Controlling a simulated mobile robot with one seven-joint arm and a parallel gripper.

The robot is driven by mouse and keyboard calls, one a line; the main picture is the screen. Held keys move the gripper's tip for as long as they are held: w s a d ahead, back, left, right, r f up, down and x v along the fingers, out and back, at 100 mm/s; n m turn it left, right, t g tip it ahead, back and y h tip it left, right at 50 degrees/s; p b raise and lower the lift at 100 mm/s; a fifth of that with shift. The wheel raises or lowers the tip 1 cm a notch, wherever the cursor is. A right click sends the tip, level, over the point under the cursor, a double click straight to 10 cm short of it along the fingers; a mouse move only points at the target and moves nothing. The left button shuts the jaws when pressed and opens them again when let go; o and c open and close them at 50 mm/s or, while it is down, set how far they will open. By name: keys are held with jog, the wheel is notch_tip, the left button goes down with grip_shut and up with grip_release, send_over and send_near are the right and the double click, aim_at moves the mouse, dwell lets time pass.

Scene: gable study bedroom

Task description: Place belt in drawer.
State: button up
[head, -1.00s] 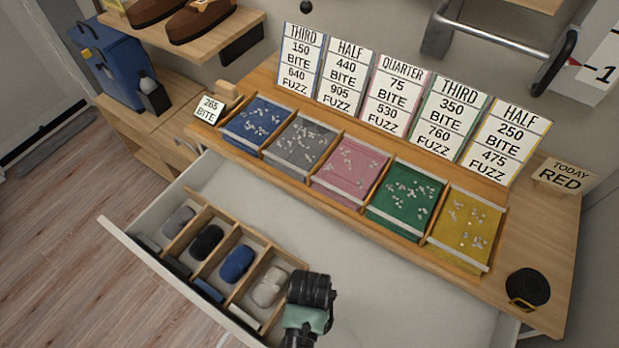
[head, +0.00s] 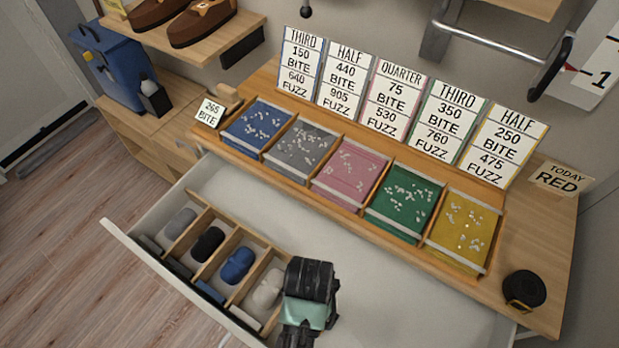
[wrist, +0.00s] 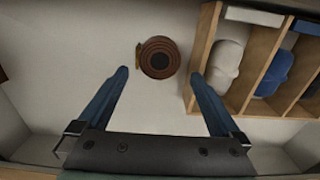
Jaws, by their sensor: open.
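A coiled brown belt (wrist: 158,60) with a small gold buckle at its left side lies on the pale floor of the open drawer (head: 400,285), right of the divider. In the wrist view my gripper (wrist: 159,74) is open and empty. Its blue fingers are spread to the left and right of the belt, and I cannot tell how high they are above it. In the head view my arm reaches down into the drawer, and the brown belt and the fingertips are hidden there.
A wooden divider (head: 222,290) in the drawer's left part holds grey, black, blue and light rolled items. A black coil (head: 524,288) with a gold buckle lies on the desk's right end. Several coloured trays line the desk. The drawer floor right of my arm is clear.

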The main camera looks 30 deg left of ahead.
notch_tip(320, 180, up, 5)
jog(key=shift+r, duration=0.1)
jog(key=w+a+r+t+y, duration=0.15)
jog(key=w+r+t, duration=0.75)
jog(key=w+r, duration=0.9)
jog(key=w+d+r+t+y, duration=0.1)
jog(key=w+r+t, duration=0.2)
jog(key=r, duration=0.5)
jog(key=w+d+r+t, duration=0.2)
jog(key=r, duration=0.5)
jog(key=s+d+r+t, duration=0.1)
jog(key=d+r+t, duration=0.15)
jog(key=r, duration=0.65)
jog(key=d+r+t, duration=0.1)
jog(key=r+t, duration=0.3)
jog(key=r, duration=0.4)
jog(key=s+d+r+t+h, duration=0.1)
jog(key=s+d+r+t, duration=0.1)
jog(key=s+r, duration=0.3)
jog(key=s+d+r+t+h, duration=0.1)
jog(key=s+r+t, duration=0.4)
jog(key=r, duration=0.7)
jog(key=shift+s+d+r, duration=0.25)
jog(key=shift+s+d, duration=0.3)
jog(key=shift+d, duration=0.2)
jog(key=shift+h, duration=0.25)
